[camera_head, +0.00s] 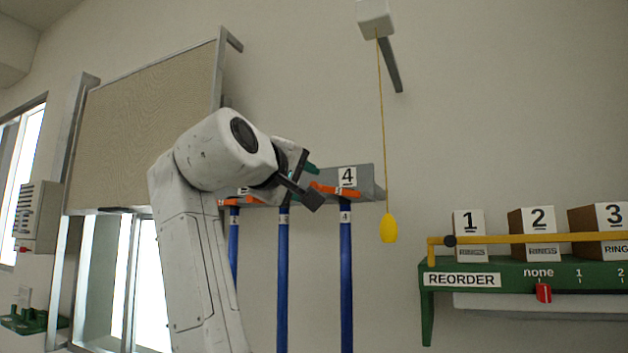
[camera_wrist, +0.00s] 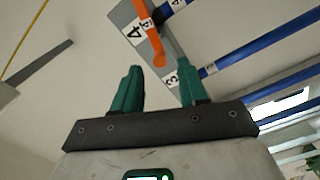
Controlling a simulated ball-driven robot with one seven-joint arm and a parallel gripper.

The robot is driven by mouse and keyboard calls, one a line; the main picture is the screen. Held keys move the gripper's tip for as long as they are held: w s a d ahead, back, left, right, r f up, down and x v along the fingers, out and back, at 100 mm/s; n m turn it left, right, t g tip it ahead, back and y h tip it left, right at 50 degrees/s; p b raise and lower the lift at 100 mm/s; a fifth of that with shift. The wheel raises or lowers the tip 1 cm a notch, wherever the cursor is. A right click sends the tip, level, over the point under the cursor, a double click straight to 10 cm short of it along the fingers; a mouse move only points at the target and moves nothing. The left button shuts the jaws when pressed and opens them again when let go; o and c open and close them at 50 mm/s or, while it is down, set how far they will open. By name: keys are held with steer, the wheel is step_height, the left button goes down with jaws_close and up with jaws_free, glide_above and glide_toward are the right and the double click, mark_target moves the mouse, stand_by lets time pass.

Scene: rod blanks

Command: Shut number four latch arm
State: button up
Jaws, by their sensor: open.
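The orange number four latch arm (camera_head: 338,191) is at the front of the grey rack (camera_head: 372,183), beside the "4" label (camera_head: 347,177) and the top of a blue rod (camera_head: 346,270). In the wrist view the latch arm (camera_wrist: 150,35) runs past the "4" label, its rounded free end appearing between my fingertips. I cannot tell whether the latch is open or shut. My gripper (camera_head: 309,168) is beside the rack, left of the "4" label. Its two green fingers (camera_wrist: 158,66) are apart with nothing seen held. Contact with the latch arm cannot be told.
More blue rods (camera_head: 283,270) hang left of rod four, partly behind my arm. A yellow pull (camera_head: 388,228) hangs on a cord right of the rack. A green reorder shelf (camera_head: 480,268) with numbered boxes stands at right. Bare wall lies between.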

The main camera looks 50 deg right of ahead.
mark_target(334, 190)
steer(key=shift+p+x, duration=0.7)
steer(key=shift+x, duration=1.85)
steer(key=shift+c, duration=0.2)
jaws_close()
steer(key=shift+f, duration=0.1)
